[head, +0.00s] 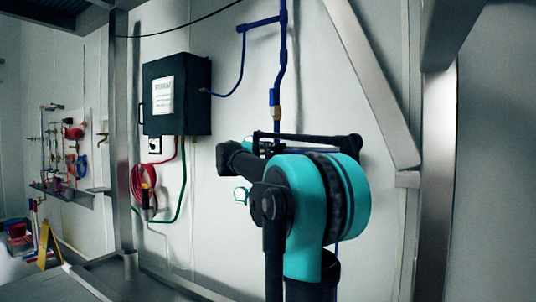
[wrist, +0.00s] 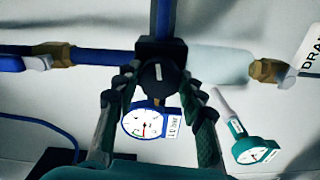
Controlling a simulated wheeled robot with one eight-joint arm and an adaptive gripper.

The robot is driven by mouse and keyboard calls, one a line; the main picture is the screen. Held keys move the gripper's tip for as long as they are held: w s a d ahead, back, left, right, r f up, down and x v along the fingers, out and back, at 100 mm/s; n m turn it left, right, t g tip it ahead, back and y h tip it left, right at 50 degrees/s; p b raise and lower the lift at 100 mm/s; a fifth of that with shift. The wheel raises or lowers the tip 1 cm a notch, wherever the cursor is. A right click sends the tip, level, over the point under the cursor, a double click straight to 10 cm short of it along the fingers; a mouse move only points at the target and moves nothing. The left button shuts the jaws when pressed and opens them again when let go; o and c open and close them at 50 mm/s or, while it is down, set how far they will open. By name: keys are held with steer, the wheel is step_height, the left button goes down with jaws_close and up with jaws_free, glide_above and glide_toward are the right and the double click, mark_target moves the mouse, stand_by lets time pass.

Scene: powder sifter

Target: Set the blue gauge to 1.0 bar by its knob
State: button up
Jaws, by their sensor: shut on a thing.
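The black round knob (wrist: 157,76) with a pale pointer line sits on a dark block in the blue pipe line, in the upper middle of the wrist view. My gripper (wrist: 159,85) is shut on the knob, with one finger on each side of it. The blue gauge (wrist: 138,121) hangs just below the knob, between my fingers. It has a blue rim, a white dial and a dark needle in the lower part of the dial; its exact reading is too small to tell. In the head view my arm hides the knob, the blue gauge and my gripper.
Brass fittings (wrist: 272,72) and blue pipes (wrist: 100,57) flank the knob. A dark control box (head: 177,97) hangs on the wall; a metal post (head: 435,180) stands at right.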

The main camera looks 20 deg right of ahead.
steer(key=o, duration=1.2)
steer(key=shift+c, duration=0.2)
steer(key=v, duration=1.2)
steer(key=shift+f, duration=0.1)
steer(key=s+f+m+g+y, duration=0.15)
steer(key=s+f, duration=0.25)
steer(key=f, duration=0.8)
steer(key=s+f+m+g+y, duration=0.1)
steer(key=s+f+g+y, duration=0.3)
steer(key=f, duration=0.8)
steer(key=s+f+m+t+y, duration=0.1)
steer(key=s+f, duration=0.4)
steer(key=f, duration=0.7)
steer(key=s+a+f+m+g+y, duration=0.1)
steer(key=s+a+f+y, duration=0.3)
steer(key=s+f, duration=0.4)
steer(key=s+a+f+m+g+y, duration=0.1)
steer(key=s+a+f+y, duration=0.2)
steer(key=s+a+f, duration=0.3)
step_height(320, 180, down, 7)
steer(key=s, duration=0.3)
steer(key=shift+a+y, duration=0.2)
steer(key=shift+y, duration=0.15)
